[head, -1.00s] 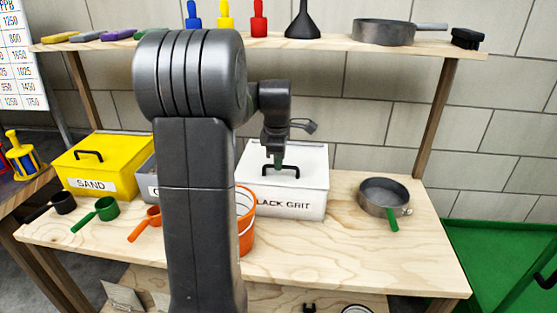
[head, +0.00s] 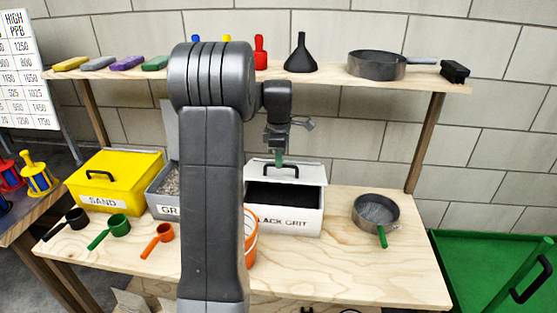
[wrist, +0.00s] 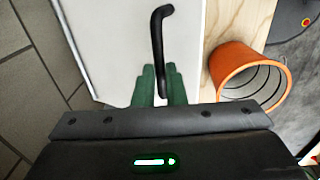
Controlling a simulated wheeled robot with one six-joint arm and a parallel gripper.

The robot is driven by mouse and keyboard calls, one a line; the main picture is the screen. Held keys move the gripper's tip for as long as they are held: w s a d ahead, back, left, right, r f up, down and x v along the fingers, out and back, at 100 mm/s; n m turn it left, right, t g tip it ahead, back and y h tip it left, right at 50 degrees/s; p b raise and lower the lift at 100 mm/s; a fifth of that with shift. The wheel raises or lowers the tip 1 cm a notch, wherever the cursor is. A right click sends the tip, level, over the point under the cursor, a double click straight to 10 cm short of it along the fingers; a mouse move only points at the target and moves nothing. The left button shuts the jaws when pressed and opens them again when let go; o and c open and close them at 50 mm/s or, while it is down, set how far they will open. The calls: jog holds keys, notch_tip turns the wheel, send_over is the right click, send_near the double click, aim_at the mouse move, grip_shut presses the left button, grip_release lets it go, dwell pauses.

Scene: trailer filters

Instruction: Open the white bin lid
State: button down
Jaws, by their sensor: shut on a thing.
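The white bin (head: 287,222) labelled "BLACK GRIT" stands on the wooden bench, right of my arm. Its white lid (head: 311,173) is tilted up at the back, and dark grit (head: 285,195) shows inside. My gripper (head: 280,162) is at the lid's black handle (head: 291,166). In the wrist view, the green fingers of my gripper (wrist: 159,88) are shut on the near end of the black handle (wrist: 160,45), with the white lid (wrist: 115,45) beyond them. The exact contact on the handle is partly hidden by the fingers.
A yellow SAND bin (head: 115,182) and a grey bin (head: 163,188) stand to the left. An orange bucket (head: 250,238) is partly behind my arm. A sieve pan (head: 376,210) sits to the right. A shelf (head: 330,76) with a funnel and pan runs above.

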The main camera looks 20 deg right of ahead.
jog(key=shift+w+d+r, duration=0.2)
jog(key=shift+w+r, duration=0.1)
jog(key=shift+w, duration=0.05)
jog(key=c, duration=1.8)
grip_release()
jog(key=shift+c, duration=0.2)
jog(key=o, duration=0.4)
jog(key=shift+w+d+f, duration=0.2)
jog(key=shift+w+f, duration=0.1)
jog(key=shift+c, duration=0.2)
jog(key=shift+s+a+r, duration=0.1)
jog(key=shift+s+r, duration=0.05)
notch_tip(320, 180, up, 14)
jog(key=shift+s+a, duration=0.2)
jog(key=shift+s, duration=0.2)
